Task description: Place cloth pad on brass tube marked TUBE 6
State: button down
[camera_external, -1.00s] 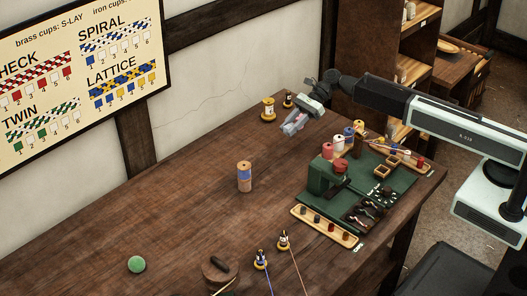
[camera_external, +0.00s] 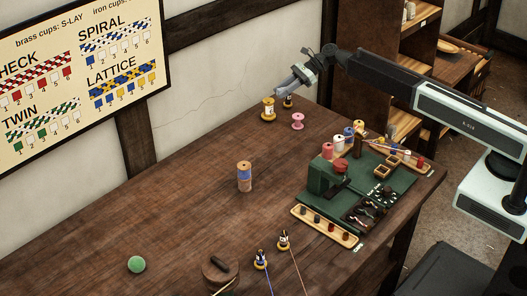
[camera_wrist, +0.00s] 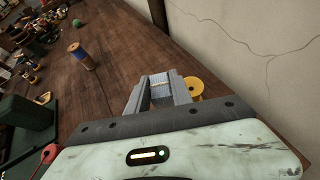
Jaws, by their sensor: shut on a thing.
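My gripper (camera_external: 283,87) is raised over the far end of the table, close to the wall. In the wrist view its jaws (camera_wrist: 160,90) are shut on a small pale blue-grey, ribbed piece that looks like the cloth pad (camera_wrist: 161,86). A yellow brass-coloured piece (camera_external: 268,108) stands on the table just below and left of my gripper; in the wrist view a yellow round thing (camera_wrist: 194,87) shows right beside the jaws. I cannot read any TUBE 6 mark, so I cannot tell which piece is that tube.
A pink spool (camera_external: 298,121) stands right of the yellow piece, and a small dark-topped piece (camera_external: 288,100) behind. A tan and blue cylinder (camera_external: 245,176) stands mid-table. A green mat (camera_external: 390,190) with spools and tools lies at right. A green ball (camera_external: 137,264) is front left.

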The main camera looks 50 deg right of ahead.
send_over(269, 100)
jog(key=shift+s+f, duration=0.25)
jog(key=shift+s, duration=0.15)
jog(key=f+b, duration=0.2)
jog(key=b, duration=0.1)
jog(key=f+b, duration=0.1)
jog(key=f, duration=0.1)
jog(key=shift+w+a, duration=0.15)
jog(key=shift+w, duration=0.2)
jog(key=shift+r, duration=0.2)
jog(key=shift+f, duration=0.25)
jog(key=c, duration=1.1)
grip_release()
jog(key=shift+r, duration=0.1)
jog(key=shift+c, duration=0.2)
jog(key=shift+r, duration=0.1)
